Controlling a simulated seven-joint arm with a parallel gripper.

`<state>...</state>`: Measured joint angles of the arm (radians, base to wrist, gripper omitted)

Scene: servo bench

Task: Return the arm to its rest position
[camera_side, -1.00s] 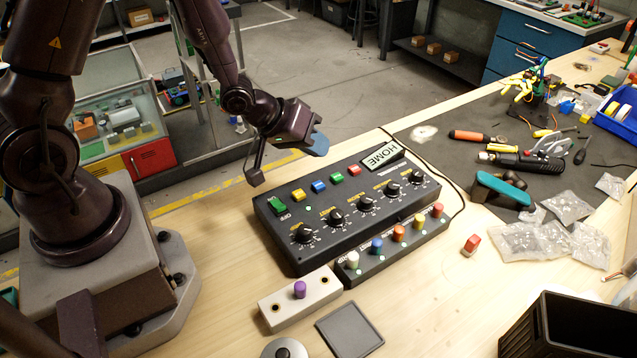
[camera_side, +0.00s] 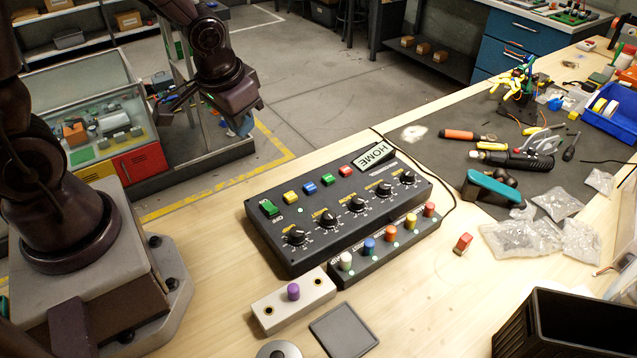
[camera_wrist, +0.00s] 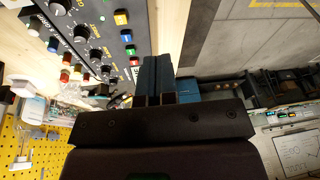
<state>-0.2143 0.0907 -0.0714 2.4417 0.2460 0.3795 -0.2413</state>
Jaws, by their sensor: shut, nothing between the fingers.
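My gripper (camera_side: 240,125) is raised at the upper left of the side view, beyond the back edge of the bench and to the left of the control box. Its blue fingertips hang over the floor and touch nothing. In the wrist view the blue fingers (camera_wrist: 159,72) lie together, shut and empty. The black control box (camera_side: 340,215) with knobs and coloured buttons stands on the bench. A HOME label (camera_side: 374,156) sits at its far right corner. The box also shows at the upper left of the wrist view (camera_wrist: 90,20).
A row of coloured knobs (camera_side: 385,250) and a grey block with a purple knob (camera_side: 293,303) stand before the control box. Tools, bags and a blue bin (camera_side: 608,120) lie to the right. A black crate (camera_side: 570,330) is front right. A glass cabinet (camera_side: 90,130) stands behind my base.

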